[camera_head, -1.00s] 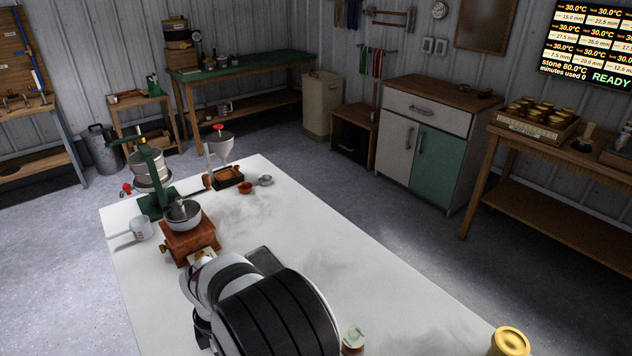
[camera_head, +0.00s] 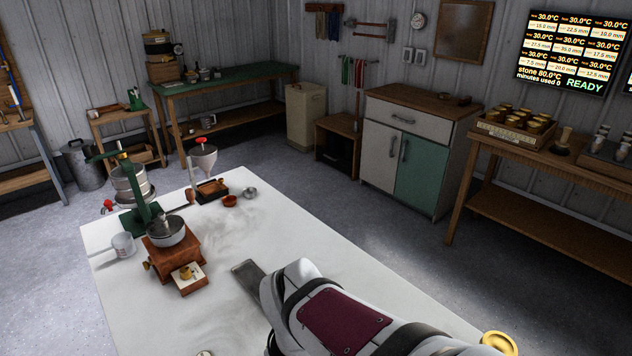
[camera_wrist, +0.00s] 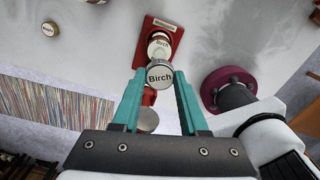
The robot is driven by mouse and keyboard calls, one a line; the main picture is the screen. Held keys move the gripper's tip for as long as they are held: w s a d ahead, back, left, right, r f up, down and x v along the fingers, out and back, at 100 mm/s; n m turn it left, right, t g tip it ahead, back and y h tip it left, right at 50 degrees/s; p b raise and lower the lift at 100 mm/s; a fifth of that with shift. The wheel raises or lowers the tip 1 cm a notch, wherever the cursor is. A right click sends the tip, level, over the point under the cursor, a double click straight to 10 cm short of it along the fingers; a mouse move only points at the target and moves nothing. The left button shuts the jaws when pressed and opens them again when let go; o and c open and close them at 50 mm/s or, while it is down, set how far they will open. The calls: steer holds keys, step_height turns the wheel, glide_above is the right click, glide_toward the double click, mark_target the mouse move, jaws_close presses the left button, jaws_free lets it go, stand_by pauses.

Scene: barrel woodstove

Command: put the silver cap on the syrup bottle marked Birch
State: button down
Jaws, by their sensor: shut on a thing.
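In the wrist view my gripper (camera_wrist: 160,80) has its two teal fingers closed on a silver cap (camera_wrist: 159,72), a round disc marked "Birch". The syrup bottle marked Birch (camera_wrist: 160,47) shows just past the cap, on a red stand (camera_wrist: 168,28). The cap overlaps the bottle's near part in this view; I cannot tell whether the two touch. In the head view my arm covers the front of the table, and my gripper, the cap and the bottle are not seen there.
A round lid-like thing (camera_wrist: 48,28) lies at upper left in the wrist view. A dark pink round thing (camera_wrist: 224,84) is at right, close to my arm. A silver disc (camera_wrist: 147,120) shows between the fingers. A wooden grinder (camera_head: 172,255) stands on the white table (camera_head: 240,300).

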steer(key=shift+f, duration=0.1)
steer(key=shift+f, duration=3.05)
steer(key=shift+f, duration=0.25)
steer(key=shift+f, duration=0.3)
steer(key=shift+f, duration=0.4)
steer(key=shift+c, duration=0.2)
jaws_free()
steer(key=shift+r, duration=3.55)
